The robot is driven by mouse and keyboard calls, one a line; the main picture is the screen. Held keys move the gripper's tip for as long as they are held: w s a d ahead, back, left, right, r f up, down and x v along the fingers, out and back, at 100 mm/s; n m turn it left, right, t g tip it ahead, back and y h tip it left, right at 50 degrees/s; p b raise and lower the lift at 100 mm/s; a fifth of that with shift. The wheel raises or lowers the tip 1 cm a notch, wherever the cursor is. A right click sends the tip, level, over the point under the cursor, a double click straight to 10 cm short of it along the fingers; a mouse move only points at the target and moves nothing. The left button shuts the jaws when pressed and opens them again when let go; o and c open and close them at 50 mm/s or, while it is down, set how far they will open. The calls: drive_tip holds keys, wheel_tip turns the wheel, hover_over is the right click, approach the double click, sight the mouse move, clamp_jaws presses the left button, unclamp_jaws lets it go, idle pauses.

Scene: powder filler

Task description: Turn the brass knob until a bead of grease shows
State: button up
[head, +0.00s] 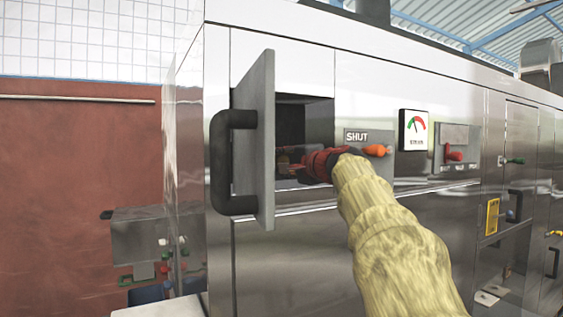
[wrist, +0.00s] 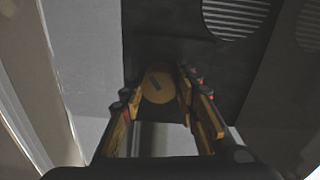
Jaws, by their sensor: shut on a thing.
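In the head view my gripper (head: 298,165) reaches into a dark open compartment of the steel machine, and the knob is hidden there. The area around the knob is dark, so fine detail on it cannot be told.
A grey door (head: 262,140) with a black handle (head: 220,165) stands open left of my arm. Right of the opening are an orange handle (head: 376,150) by a SHUT label, a gauge (head: 415,129) and a red lever (head: 454,156). Slotted vents (wrist: 236,15) show in the wrist view.

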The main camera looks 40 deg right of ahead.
drive_tip(key=shift+f+m, duration=0.1)
drive_tip(key=shift+m, duration=0.3)
drive_tip(key=o, duration=1.2)
drive_tip(key=shift+c, duration=0.2)
drive_tip(key=shift+s, duration=0.1)
drive_tip(key=v, duration=1.1)
drive_tip(key=shift+s, duration=0.4)
drive_tip(key=shift+a, duration=0.1)
